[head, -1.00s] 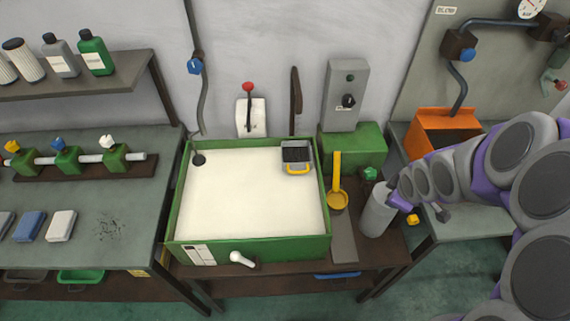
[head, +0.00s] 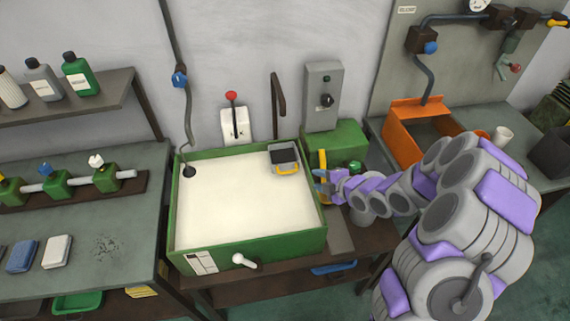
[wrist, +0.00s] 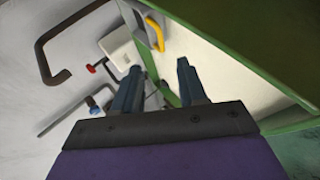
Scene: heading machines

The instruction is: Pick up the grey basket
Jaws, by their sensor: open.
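The grey basket (head: 284,154) has a dark inside and a yellow handle on its front. It sits at the back right corner inside the green-walled tub (head: 215,265), against the white contents. My gripper (head: 319,183) is at the tub's right wall, to the right of and nearer than the basket, apart from it. In the wrist view the two fingers of my gripper (wrist: 158,68) are spread with nothing between them. The basket (wrist: 148,22) shows in part at the top of that view, its yellow handle facing the tub's inside.
An orange bin (head: 400,140) is to the right. A white lever (head: 243,260) sticks out of the tub's front.

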